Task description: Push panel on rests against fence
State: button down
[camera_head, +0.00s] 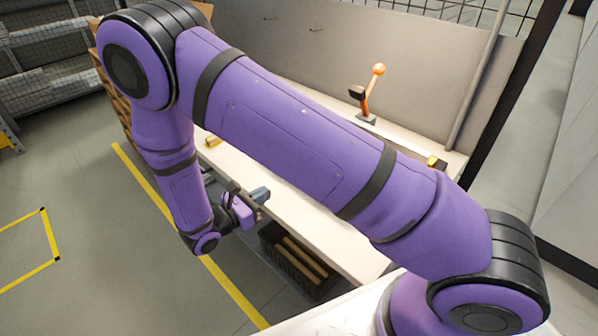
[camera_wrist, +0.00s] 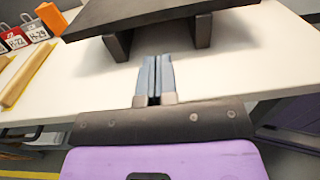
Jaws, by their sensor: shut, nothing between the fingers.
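In the wrist view a dark flat panel (camera_wrist: 160,13) lies across two dark rests, a left rest (camera_wrist: 117,46) and a right rest (camera_wrist: 202,32), on the white bench (camera_wrist: 255,60). My gripper (camera_wrist: 157,60) is shut and empty. Its blue-grey fingertips point toward the panel's near edge, between the two rests; I cannot tell whether they touch anything. In the head view my gripper (camera_head: 262,194) is at the bench's near edge. My arm hides the panel and rests there. I cannot make out the fence for certain in either view.
A lever with an orange knob (camera_head: 377,70) stands at the back of the bench. A dark crate (camera_head: 285,262) with wooden strips sits below. The floor at left is mostly clear.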

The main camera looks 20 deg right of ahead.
jog(key=x, duration=1.3)
jog(key=shift+w+d+f, duration=0.25)
jog(key=shift+w, duration=0.05)
jog(key=x, duration=0.4)
jog(key=shift+d+r, duration=0.15)
jog(key=shift+w, duration=0.1)
jog(key=shift+a, duration=0.4)
jog(key=v, duration=1.4)
jog(key=shift+s+f+n+t, duration=0.2)
jog(key=shift+s+n+t, duration=0.1)
jog(key=shift+s, duration=0.05)
